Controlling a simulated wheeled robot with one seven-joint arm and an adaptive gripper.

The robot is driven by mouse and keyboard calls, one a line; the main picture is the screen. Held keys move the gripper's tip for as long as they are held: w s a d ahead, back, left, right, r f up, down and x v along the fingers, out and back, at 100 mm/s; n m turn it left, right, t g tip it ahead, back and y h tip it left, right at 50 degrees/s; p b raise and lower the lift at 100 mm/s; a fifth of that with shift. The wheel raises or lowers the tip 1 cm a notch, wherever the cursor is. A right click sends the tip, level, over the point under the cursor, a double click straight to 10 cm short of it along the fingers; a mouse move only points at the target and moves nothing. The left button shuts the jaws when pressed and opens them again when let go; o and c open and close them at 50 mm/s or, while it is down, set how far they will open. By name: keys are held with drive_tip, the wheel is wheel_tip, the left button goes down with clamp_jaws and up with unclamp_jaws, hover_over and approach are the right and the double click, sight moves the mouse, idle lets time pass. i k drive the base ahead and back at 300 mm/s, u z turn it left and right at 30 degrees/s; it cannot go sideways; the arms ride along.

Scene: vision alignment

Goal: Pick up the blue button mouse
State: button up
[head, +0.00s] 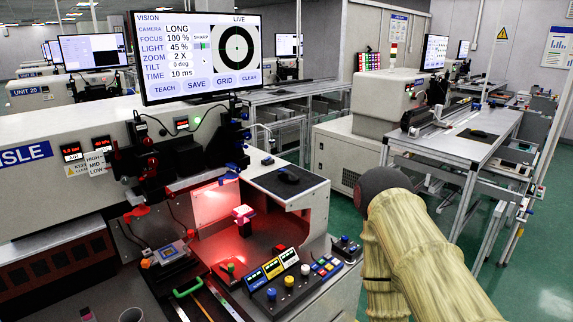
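My arm, with a bamboo-like surface and a dark rounded joint, fills the lower right, apart from the mouse. My gripper is not in view.
A control box (293,283) with coloured buttons and knobs stands in front of the housing. A monitor (197,56) hangs above the machine. Another workbench (497,140) with a dark mouse (478,133) stands at the right. Green floor (345,212) shows between the stations.

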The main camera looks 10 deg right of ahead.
sight(289, 177)
drive_tip(key=z, duration=1.7)
drive_tip(key=i, duration=3.5)
drive_tip(key=u, duration=4.2)
